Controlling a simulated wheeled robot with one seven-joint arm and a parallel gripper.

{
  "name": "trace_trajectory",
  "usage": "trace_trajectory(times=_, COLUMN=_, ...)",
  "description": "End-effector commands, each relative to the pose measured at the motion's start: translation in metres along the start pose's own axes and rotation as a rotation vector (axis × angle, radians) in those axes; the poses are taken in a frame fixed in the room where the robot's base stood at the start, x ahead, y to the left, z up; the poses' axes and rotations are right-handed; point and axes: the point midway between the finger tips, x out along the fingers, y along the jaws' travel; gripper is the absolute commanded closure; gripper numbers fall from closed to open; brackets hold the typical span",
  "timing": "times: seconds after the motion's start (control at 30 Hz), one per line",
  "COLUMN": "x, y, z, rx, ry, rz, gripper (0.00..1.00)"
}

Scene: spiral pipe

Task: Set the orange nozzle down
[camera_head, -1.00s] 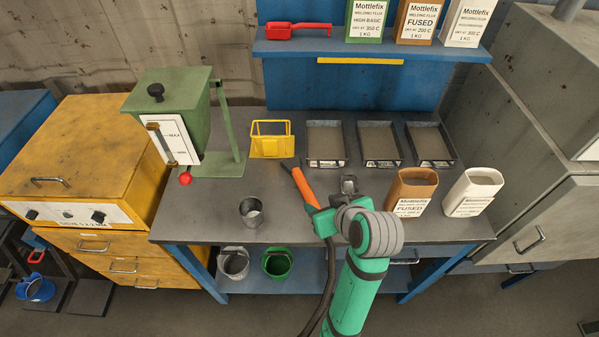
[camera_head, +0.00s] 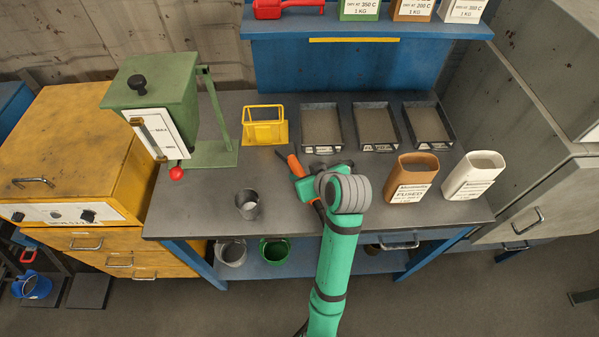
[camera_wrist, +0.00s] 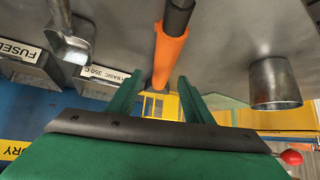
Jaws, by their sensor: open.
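The orange nozzle (camera_head: 295,164) with its dark end is over the middle of the grey workbench (camera_head: 270,215), at my gripper (camera_head: 300,174). In the wrist view the orange nozzle (camera_wrist: 168,56) runs lengthwise between and just beyond the two green fingers of my gripper (camera_wrist: 161,80). The fingers are apart, with gaps beside the nozzle. My arm hides part of the nozzle and its black hose in the head view. I cannot tell whether the nozzle fully rests on the bench.
A metal cup (camera_head: 247,204) stands left of my gripper. A yellow wire holder (camera_head: 264,126) and several dark trays (camera_head: 322,149) lie behind. A brown container (camera_head: 410,180) and white container (camera_head: 473,176) stand right. The wrist view shows a metal scoop (camera_wrist: 70,42) beside the nozzle.

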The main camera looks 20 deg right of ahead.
Motion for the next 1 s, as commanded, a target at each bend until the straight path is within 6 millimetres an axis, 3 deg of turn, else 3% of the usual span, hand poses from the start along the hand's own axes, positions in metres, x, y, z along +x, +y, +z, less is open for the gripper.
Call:
trace_trajectory(times=0.2, x=0.028, y=-0.002, z=0.001, rx=0.0, ry=-0.001, rz=-0.001, gripper=0.54)
trace_trajectory(times=0.5, x=0.034, y=-0.002, z=0.001, rx=0.0, ry=0.0, rz=0.0, gripper=0.54)
trace_trajectory(times=0.53, x=0.034, y=-0.002, z=0.001, rx=0.0, ry=0.0, rz=0.0, gripper=0.56)
trace_trajectory(times=0.7, x=0.033, y=-0.002, z=0.001, rx=0.0, ry=0.0, rz=0.0, gripper=0.97)
trace_trajectory(times=0.73, x=0.033, y=-0.002, z=0.001, rx=0.0, ry=0.0, rz=0.0, gripper=1.0)
trace_trajectory(times=1.0, x=0.033, y=-0.002, z=0.0, rx=-0.001, ry=0.001, rz=0.0, gripper=1.0)
